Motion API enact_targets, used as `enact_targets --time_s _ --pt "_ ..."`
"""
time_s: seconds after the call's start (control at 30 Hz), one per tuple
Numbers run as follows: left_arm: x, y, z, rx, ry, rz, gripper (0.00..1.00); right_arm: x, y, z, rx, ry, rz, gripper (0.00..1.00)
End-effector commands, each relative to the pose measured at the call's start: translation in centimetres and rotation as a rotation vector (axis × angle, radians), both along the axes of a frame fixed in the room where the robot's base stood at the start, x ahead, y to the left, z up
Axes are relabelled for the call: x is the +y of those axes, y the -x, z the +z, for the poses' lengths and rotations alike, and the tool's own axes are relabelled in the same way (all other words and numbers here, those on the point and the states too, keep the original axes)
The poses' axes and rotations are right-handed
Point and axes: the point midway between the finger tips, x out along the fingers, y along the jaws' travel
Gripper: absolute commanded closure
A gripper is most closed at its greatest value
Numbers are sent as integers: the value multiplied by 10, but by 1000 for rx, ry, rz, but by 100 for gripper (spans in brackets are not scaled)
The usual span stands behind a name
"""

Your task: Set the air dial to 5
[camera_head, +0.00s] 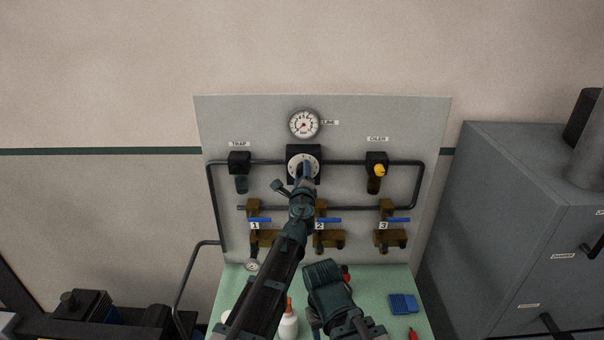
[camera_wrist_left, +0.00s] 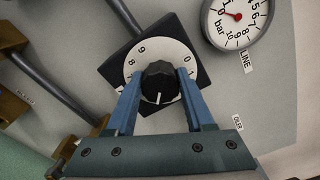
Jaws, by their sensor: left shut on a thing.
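The air dial (camera_head: 293,164) is a white numbered disc on a black square block near the middle of the grey wall panel. In the left wrist view, its white face (camera_wrist_left: 141,52) surrounds a black knob (camera_wrist_left: 158,78). A white mark on the knob points toward the bottom of that picture. My left gripper (camera_head: 306,168) is at the dial. Its two blue fingers (camera_wrist_left: 158,88) are shut on the knob, one on each side. The fingers and gripper body hide some of the numbers. My right gripper's fingers do not show.
The LINE gauge (camera_head: 304,124) with a red needle is above the dial. TRAP (camera_head: 239,162) and OILER (camera_head: 376,164) units flank it. Below are pipes and several blue-handled valves (camera_head: 396,219). A green bench (camera_head: 385,279) holds a bottle (camera_head: 288,325) and a blue block (camera_head: 403,304).

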Motion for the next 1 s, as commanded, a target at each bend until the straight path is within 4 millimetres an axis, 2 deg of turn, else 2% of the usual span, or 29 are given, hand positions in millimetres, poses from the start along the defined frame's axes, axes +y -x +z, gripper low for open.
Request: enact_targets --time_s 0.43,1.0 --pt "-1 2 0 0 -243 -2 100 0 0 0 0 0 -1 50" --pt "-2 3 -1 1 -292 -3 100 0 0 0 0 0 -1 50"
